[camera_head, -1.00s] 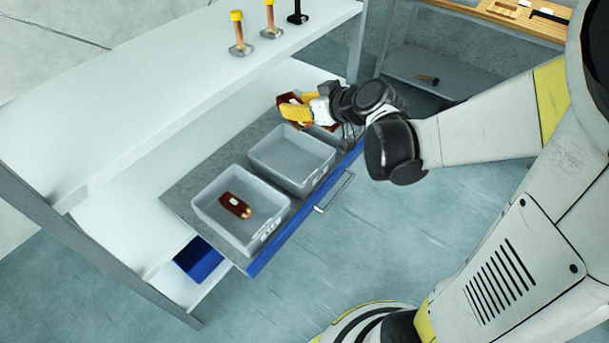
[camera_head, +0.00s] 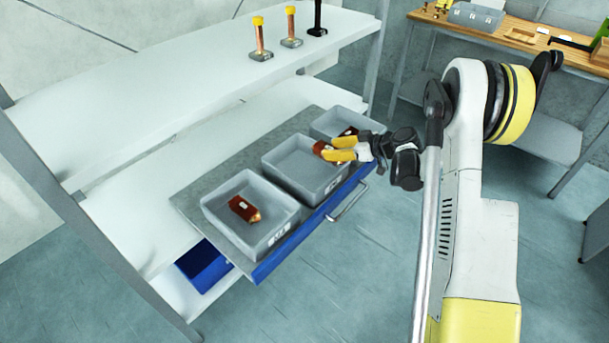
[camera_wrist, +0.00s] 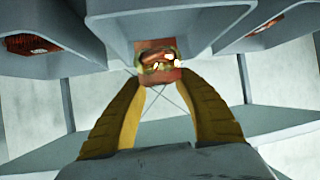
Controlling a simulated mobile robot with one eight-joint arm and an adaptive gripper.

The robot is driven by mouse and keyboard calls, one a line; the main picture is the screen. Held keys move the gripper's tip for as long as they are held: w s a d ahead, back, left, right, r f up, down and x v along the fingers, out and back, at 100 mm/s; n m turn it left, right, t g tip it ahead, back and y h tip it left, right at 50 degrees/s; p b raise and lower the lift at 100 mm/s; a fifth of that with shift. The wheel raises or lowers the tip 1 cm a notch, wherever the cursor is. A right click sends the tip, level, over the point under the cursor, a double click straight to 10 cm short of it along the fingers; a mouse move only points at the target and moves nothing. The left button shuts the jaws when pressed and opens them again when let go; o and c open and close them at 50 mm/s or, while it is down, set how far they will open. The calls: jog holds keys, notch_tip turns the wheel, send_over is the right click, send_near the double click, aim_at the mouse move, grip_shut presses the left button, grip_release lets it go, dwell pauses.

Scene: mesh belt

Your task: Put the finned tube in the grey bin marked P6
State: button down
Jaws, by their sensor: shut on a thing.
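The finned tube (camera_head: 322,148) is reddish-brown and held between the yellow fingers of my gripper (camera_head: 338,149). It is over the right part of the middle grey bin (camera_head: 275,167); I cannot tell its exact height there. In the wrist view its end (camera_wrist: 159,70) shows between the fingertips of my gripper (camera_wrist: 161,80), in front of a grey bin (camera_wrist: 165,20). Three grey bins stand in a row: the near-left bin (camera_head: 217,221), the middle bin and the far bin (camera_head: 322,122). Their front labels are too small to read.
A similar reddish-brown part (camera_head: 243,208) lies in the near-left bin, and another (camera_head: 348,131) in the far bin. The bins stand on a grey drawer (camera_head: 195,190) with a blue front. A white shelf (camera_head: 190,85) above carries three upright posts. A wooden bench (camera_head: 480,38) stands behind.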

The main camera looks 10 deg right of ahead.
jog(key=b+x, duration=0.1)
jog(key=x, duration=0.3)
jog(key=b+x, duration=0.2)
jog(key=x, duration=0.3)
jog(key=s+b+x, duration=0.1)
jog(key=x, duration=0.3)
jog(key=shift+a+f, duration=0.45)
jog(key=shift+a, duration=0.05)
notch_tip(320, 180, down, 4)
jog(key=b, duration=0.2)
jog(key=shift+b, duration=0.35)
jog(key=shift+r, duration=0.2)
jog(key=c, duration=1)
grip_release()
jog(key=shift+f, duration=0.15)
jog(key=shift+o, duration=0.2)
